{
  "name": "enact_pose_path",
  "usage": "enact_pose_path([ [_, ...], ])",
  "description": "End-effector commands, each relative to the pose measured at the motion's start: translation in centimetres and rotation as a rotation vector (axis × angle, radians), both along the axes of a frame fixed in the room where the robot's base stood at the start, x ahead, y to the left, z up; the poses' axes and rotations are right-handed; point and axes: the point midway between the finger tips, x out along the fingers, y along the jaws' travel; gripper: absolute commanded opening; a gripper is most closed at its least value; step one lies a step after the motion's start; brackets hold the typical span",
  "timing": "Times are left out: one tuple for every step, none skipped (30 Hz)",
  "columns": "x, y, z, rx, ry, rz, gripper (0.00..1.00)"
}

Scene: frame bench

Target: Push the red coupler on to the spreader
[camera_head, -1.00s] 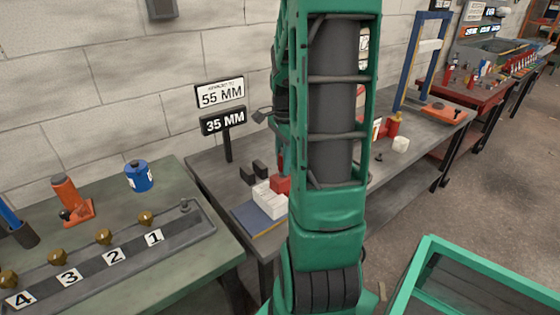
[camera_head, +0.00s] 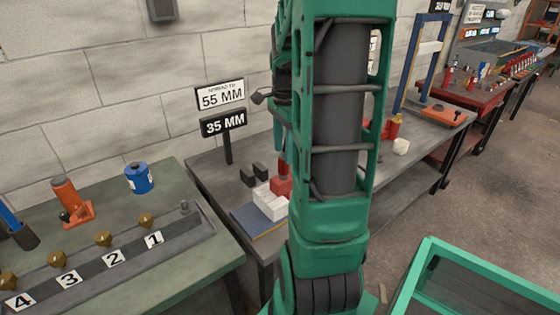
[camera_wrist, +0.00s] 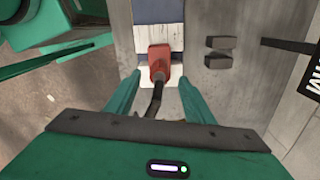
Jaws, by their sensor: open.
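The red coupler (camera_wrist: 160,58) shows in the wrist view, upper middle, with a dark hose (camera_wrist: 154,100) running from it toward my wrist. It lies over a white block (camera_wrist: 174,72). My gripper (camera_wrist: 159,80) is open, with one green finger on each side of the hose, just short of the coupler; I cannot tell whether they touch it. In the head view a red part (camera_head: 281,186) sits by the white block (camera_head: 268,202), partly behind my arm. I cannot clearly make out the spreader; two dark blocks (camera_head: 254,173) stand beside the white block.
A sign (camera_head: 222,123) reading 55 MM and 35 MM stands at the bench's back. A blue mat (camera_head: 250,221) lies at the bench's front edge. A green table (camera_head: 195,178) stands left, with a numbered rail (camera_head: 85,268). A blue frame (camera_head: 407,65) stands farther right.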

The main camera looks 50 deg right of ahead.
Motion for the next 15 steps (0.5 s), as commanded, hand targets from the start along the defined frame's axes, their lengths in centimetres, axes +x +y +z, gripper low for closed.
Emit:
enact_pose_path([
  [0.1,-0.1,1.0,-0.003,-0.003,0.001,0.48],
  [0.1,0.0,1.5,-0.002,-0.002,0.001,0.48],
  [0.1,0.0,2.1,-0.003,-0.003,0.001,0.48],
  [0.1,0.0,2.6,-0.002,-0.002,0.001,0.48],
  [0.1,0.0,2.9,-0.002,-0.002,0.001,0.48],
  [0.1,0.0,3.4,-0.002,-0.001,0.001,0.48],
  [0.1,0.0,3.7,0.000,-0.001,0.001,0.48],
  [0.1,0.0,3.9,-0.001,0.000,0.001,0.48],
  [0.1,0.0,4.2,-0.002,-0.001,0.000,0.48],
  [0.1,0.0,4.4,-0.001,0.000,0.000,0.48],
  [0.1,0.0,4.5,0.000,0.000,0.000,0.48],
  [0.1,0.0,4.6,0.000,0.000,0.000,0.48],
  [0.1,0.0,4.6,0.000,0.001,0.000,0.48],
  [0.1,0.0,4.7,0.000,0.001,0.000,0.48],
  [0.1,0.0,4.7,0.000,0.001,0.000,0.48],
])
